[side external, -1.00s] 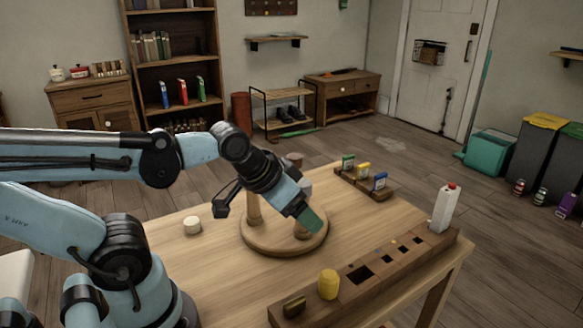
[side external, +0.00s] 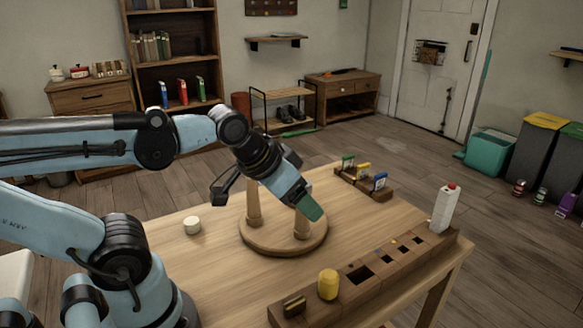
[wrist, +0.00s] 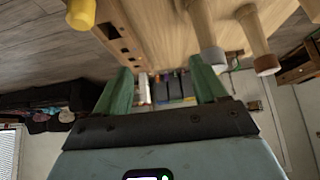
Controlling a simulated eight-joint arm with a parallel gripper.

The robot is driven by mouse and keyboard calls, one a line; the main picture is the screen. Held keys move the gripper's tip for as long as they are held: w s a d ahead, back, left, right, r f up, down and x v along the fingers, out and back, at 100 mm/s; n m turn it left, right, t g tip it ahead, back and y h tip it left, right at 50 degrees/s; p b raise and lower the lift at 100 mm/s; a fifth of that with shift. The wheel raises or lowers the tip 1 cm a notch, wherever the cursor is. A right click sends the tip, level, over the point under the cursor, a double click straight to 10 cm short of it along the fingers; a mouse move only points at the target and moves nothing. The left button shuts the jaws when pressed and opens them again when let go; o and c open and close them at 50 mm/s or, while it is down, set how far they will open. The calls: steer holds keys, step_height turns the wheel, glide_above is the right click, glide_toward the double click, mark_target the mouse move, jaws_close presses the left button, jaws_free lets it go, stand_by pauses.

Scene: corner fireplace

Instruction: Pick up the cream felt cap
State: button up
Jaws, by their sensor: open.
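A small cream round piece, which looks like the cream felt cap (side external: 192,225), lies on the table left of the round peg stand (side external: 257,243) in the side view. I cannot make it out in the wrist view. My gripper (side external: 313,209) is right of the cream piece and well apart from it, in front of the stand's pegs, tilted down to the right. In the wrist view its two green fingers (wrist: 162,86) are spread with nothing between them. Two pegs there carry a grey tip (wrist: 215,56) and a brown tip (wrist: 265,64).
A long wooden block with square holes (side external: 372,270) runs along the front edge, with a yellow cylinder (side external: 328,284) and a white bottle (side external: 444,209). A small rack of coloured items (side external: 364,180) stands at the back. The table around the cream piece is clear.

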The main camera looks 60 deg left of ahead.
step_height(320, 180, up, 3)
steer(key=n+g, duration=0.7)
glide_above(191, 220)
steer(key=shift+a+f, duration=0.1)
steer(key=shift+f, duration=6.7)
steer(key=shift+d+f, duration=0.2)
steer(key=shift+f, duration=2.55)
steer(key=c, duration=0.9)
